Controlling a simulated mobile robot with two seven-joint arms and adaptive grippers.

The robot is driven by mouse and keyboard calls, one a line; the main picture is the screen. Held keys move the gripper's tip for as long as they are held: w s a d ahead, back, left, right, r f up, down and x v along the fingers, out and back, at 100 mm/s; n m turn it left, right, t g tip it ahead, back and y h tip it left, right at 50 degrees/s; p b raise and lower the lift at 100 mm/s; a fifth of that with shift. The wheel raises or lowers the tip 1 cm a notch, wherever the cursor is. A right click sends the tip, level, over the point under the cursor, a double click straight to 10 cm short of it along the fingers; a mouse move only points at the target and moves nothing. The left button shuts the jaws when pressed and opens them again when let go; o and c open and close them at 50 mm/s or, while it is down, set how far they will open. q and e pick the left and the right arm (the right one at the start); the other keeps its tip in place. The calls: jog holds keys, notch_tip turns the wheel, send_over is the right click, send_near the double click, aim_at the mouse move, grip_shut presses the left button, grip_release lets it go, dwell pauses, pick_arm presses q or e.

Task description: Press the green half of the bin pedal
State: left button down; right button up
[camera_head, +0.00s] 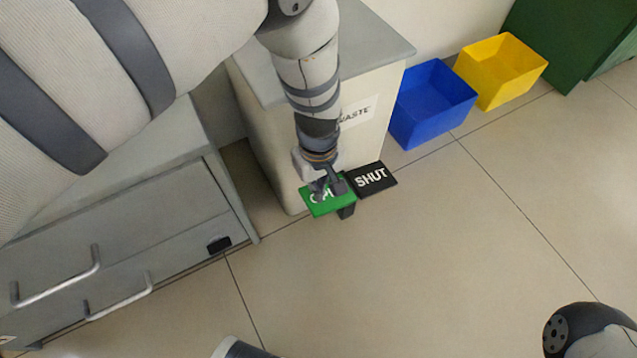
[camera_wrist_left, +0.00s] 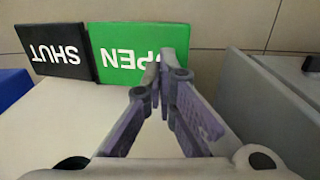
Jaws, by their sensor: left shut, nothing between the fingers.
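The bin pedal is at the foot of the pale waste bin (camera_head: 353,140). Its green half (camera_head: 318,207), lettered OPEN, is on the left, and its black half (camera_head: 372,179), lettered SHUT, is on the right. My left gripper (camera_head: 334,192) is shut and empty, pointing down over the green half and covering part of its lettering. In the left wrist view the shut fingertips (camera_wrist_left: 162,62) overlap the green half (camera_wrist_left: 120,58), with the black half (camera_wrist_left: 52,52) to the left. I cannot tell whether the fingertips touch the pedal. My right gripper is not in view.
A blue bin (camera_head: 432,103) and a yellow bin (camera_head: 500,70) stand right of the waste bin. A grey drawer cabinet (camera_head: 120,250) with metal handles stands on the left. The tiled floor in front of the pedal is clear.

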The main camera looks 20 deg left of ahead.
pick_arm(q)
jog(key=shift+f+b, duration=1.7)
jog(key=shift+f, duration=1.1)
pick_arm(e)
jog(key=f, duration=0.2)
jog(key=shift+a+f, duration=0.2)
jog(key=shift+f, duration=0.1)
pick_arm(q)
jog(key=shift+r, duration=0.15)
notch_tip(320, 180, up, 9)
jog(key=p, duration=0.6)
jog(key=shift+r+p, duration=0.1)
jog(key=shift+p, duration=0.25)
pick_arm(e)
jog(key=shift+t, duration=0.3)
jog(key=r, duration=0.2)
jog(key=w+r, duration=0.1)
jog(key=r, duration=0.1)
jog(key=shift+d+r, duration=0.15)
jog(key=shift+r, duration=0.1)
